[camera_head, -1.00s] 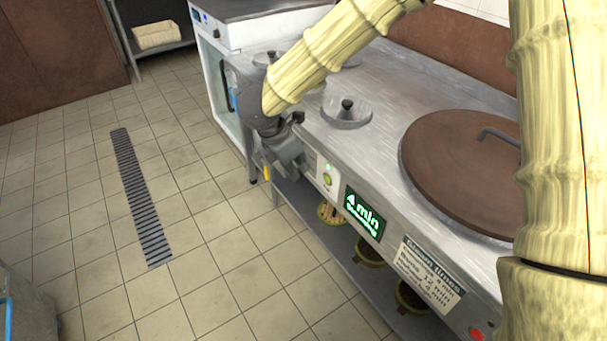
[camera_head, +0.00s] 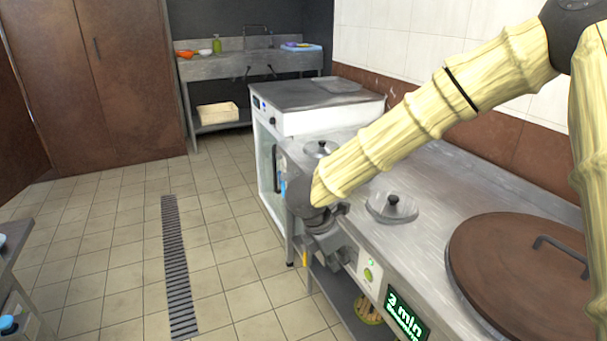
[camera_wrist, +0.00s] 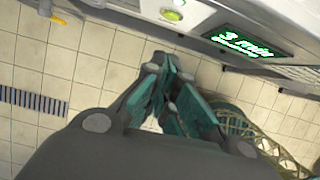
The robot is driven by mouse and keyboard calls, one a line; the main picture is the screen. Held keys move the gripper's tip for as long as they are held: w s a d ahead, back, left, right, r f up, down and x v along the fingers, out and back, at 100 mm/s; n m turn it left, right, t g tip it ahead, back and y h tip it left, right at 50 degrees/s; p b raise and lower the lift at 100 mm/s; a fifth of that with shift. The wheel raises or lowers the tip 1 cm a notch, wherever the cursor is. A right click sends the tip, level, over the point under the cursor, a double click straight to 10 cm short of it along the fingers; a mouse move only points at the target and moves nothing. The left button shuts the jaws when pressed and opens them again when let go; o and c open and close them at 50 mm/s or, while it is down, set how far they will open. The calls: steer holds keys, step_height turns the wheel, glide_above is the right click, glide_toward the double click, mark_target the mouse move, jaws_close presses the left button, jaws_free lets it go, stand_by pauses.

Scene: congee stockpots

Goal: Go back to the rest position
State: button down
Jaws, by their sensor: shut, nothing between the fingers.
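My gripper (camera_head: 333,247) hangs at the front edge of the steel steamer counter (camera_head: 418,181), beside the control panel. In the wrist view my gripper (camera_wrist: 166,103) points down over the tiled floor with its fingers together and nothing between them. A green-lit button (camera_head: 369,274) sits on the panel just right of my gripper, apart from it; the button also shows in the wrist view (camera_wrist: 171,15). The display (camera_head: 404,314) reads "3 min"; it also shows in the wrist view (camera_wrist: 238,43).
A large brown lid (camera_head: 520,262) and a small steel lid (camera_head: 392,207) lie on the counter. A steamer basket (camera_head: 367,311) stands on the shelf below; a basket (camera_wrist: 245,130) shows near my fingers. A sink table (camera_head: 250,65) stands behind. The floor (camera_head: 110,240) at left is clear.

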steer(key=s+d+f+n+t, duration=0.1)
steer(key=s+d+f+n, duration=0.2)
steer(key=f+n, duration=0.65)
steer(key=s+d+f+n+t, duration=0.15)
steer(key=d+f+n, duration=0.25)
steer(key=f+n, duration=0.55)
steer(key=s+d+f+n+y, duration=0.2)
steer(key=s+f+n, duration=1.05)
steer(key=n, duration=0.35)
steer(key=s+f+n+g+y, duration=0.1)
steer(key=s+f+n+g, duration=0.1)
steer(key=s+n, duration=0.6)
steer(key=s+f+n+g+y, duration=0.1)
steer(key=s+f+n+g, duration=0.1)
steer(key=s+n, duration=0.6)
step_height(320, 180, up, 18)
steer(key=s+m+p, duration=0.1)
steer(key=p, duration=1.7)
steer(key=shift+s+d+m, duration=0.3)
steer(key=shift+s+m, duration=0.1)
